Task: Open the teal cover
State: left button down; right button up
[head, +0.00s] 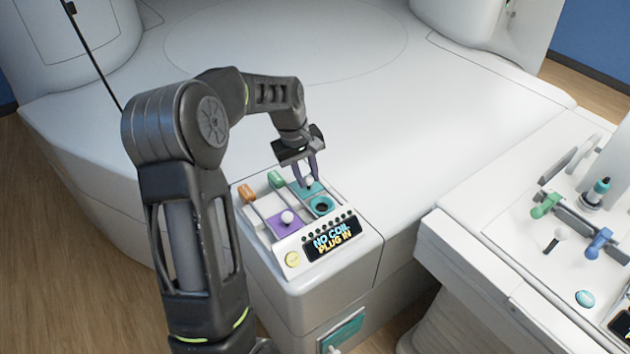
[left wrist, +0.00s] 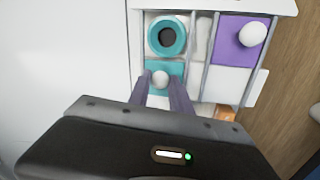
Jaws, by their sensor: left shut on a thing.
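The teal cover (head: 303,190) is a small flat plate with a white ball knob on the white control panel. In the head view it lies behind a round teal socket (head: 321,205) with a dark hole, which is uncovered. My left gripper (head: 308,179) points down at the cover and is shut on its white knob. In the left wrist view the gripper (left wrist: 160,84) has a finger on each side of the knob, and the teal cover (left wrist: 152,69) shows beside the socket (left wrist: 167,37). My right gripper is not in view.
A purple cover (head: 284,222) with a white knob sits left of the socket. Green (head: 276,179) and orange (head: 247,193) pieces stand at the panel's back. A display (head: 332,240) reads "NO COIL PLUG IN". A white side table (head: 483,245) stands right.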

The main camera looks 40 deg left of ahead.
aim_at(302, 191)
pick_arm(q)
jog(key=shift+d, duration=0.1)
jog(key=c, duration=1.2)
grip_release()
jog(key=shift+r, duration=0.1)
jog(key=r, duration=0.2)
jog(key=s+r, duration=0.1)
jog(key=r, duration=0.2)
jog(key=r+b, duration=0.1)
jog(key=r, duration=0.1)
jog(key=shift+s+a+r, duration=0.15)
jog(key=shift+a+r, duration=0.1)
jog(key=shift+a, duration=0.1)
